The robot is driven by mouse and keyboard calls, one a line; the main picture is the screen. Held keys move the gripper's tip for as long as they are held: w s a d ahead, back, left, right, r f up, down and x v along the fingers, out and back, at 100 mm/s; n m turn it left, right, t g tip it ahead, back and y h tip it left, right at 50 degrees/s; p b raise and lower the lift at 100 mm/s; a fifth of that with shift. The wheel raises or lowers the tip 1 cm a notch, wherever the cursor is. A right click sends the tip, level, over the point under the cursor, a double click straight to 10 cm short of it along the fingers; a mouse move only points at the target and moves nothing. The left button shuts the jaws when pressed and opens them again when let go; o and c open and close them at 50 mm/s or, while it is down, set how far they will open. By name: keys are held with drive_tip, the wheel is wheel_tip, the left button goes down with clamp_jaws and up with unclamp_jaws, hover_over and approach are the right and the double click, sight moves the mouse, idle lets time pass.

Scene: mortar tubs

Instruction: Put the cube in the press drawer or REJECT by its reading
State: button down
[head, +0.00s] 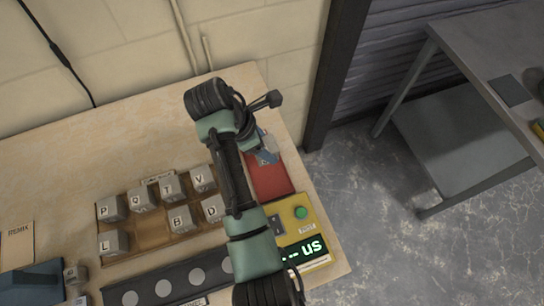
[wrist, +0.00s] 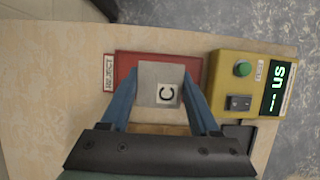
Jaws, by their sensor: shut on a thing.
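A grey cube with a letter C label (wrist: 160,83) is between the blue fingers of my gripper (wrist: 161,90) in the wrist view. The gripper is shut on it. The cube is over the red REJECT area (wrist: 127,64); whether it touches the red surface I cannot tell. In the head view my gripper (head: 266,148) is at the far end of the red area (head: 270,180), and my arm hides part of the scene. The yellow tester (head: 292,222) has a green button and a display showing dashes and "us" (wrist: 277,88). I cannot identify the press drawer with certainty.
A wooden tray (head: 152,236) holds several lettered grey cubes left of my arm. A dark strip with pale round spots (head: 170,286) lies in front. A REMIX card (head: 17,243) and a blue object (head: 30,283) are at the left. A grey cart (head: 455,140) stands apart at right.

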drive_tip(key=shift+f, duration=3.6)
drive_tip(key=shift+f, duration=0.15)
drive_tip(key=shift+c, duration=0.6)
unclamp_jaws()
